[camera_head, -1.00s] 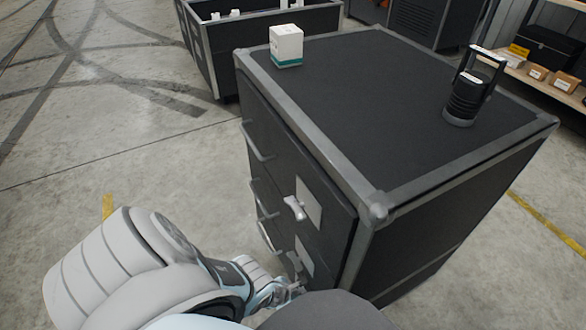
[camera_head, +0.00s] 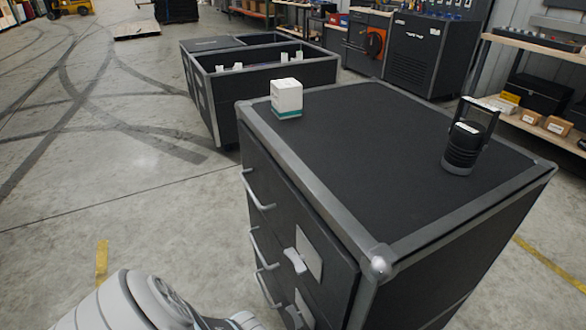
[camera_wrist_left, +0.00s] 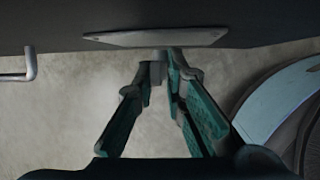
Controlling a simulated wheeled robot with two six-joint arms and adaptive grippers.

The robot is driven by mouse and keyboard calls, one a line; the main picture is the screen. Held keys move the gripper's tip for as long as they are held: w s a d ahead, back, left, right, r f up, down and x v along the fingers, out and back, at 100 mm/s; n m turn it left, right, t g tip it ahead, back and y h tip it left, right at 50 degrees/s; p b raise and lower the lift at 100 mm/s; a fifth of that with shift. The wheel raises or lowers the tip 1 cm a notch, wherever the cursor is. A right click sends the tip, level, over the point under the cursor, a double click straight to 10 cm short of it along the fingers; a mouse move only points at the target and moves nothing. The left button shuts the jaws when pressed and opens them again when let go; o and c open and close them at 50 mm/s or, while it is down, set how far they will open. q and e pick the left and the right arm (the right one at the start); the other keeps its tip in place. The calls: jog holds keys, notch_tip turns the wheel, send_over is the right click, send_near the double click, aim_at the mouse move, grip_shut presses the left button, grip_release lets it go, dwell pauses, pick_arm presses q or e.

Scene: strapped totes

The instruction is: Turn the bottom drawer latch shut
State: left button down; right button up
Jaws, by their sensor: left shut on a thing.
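The dark drawer cabinet (camera_head: 316,238) stands in the middle of the head view, its drawer fronts facing left. The upper latch (camera_head: 294,260) sits on a light plate near the top. The bottom drawer latch (camera_head: 294,317) is at the lower picture edge, partly cut off. In the left wrist view, the fingers of my left gripper (camera_wrist_left: 160,78) are closed about the grey latch handle (camera_wrist_left: 158,66) under its plate (camera_wrist_left: 155,38). The handle is mostly hidden between the fingertips. In the head view the gripper's fingertips are out of frame. My right gripper is not in view.
Drawer handles (camera_head: 258,190) stick out from the front; one also shows in the left wrist view (camera_wrist_left: 28,65). A white-and-green box (camera_head: 286,98) and a black lamp (camera_head: 464,145) stand on the cabinet top. An open crate (camera_head: 270,80) stands behind. The floor at left is clear.

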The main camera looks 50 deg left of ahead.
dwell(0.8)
pick_arm(q)
jog(key=c, duration=1.8)
grip_release()
jog(key=shift+o, duration=0.2)
